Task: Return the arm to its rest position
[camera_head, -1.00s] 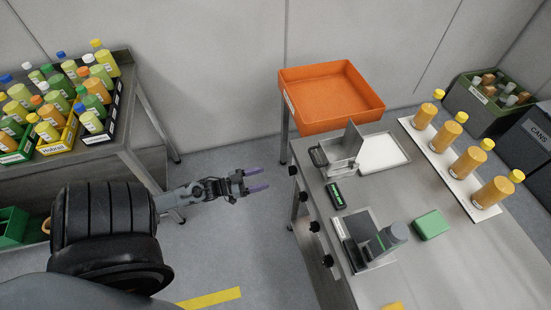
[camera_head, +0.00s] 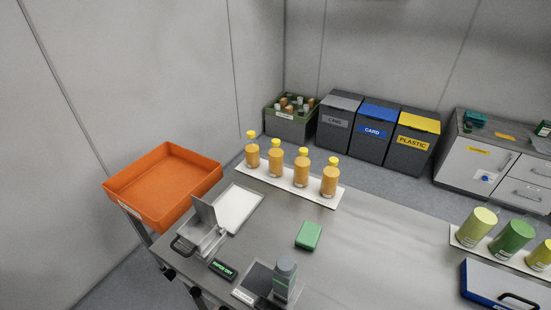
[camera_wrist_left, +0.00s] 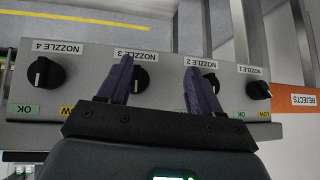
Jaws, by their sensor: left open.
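My left gripper (camera_wrist_left: 160,85) shows in the left wrist view with two dark purple fingers apart and nothing between them. Beyond its fingers is a grey panel (camera_wrist_left: 85,60) with black knobs labelled nozzle 1 to nozzle 3 and one more, with OK and LOW tags. The fingers overlap the panel around the nozzle 2 (camera_wrist_left: 212,83) and nozzle 3 (camera_wrist_left: 139,79) knobs; I cannot tell whether they touch it. Neither gripper is in the head view.
Labelled bins (camera_head: 372,130) line the back wall.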

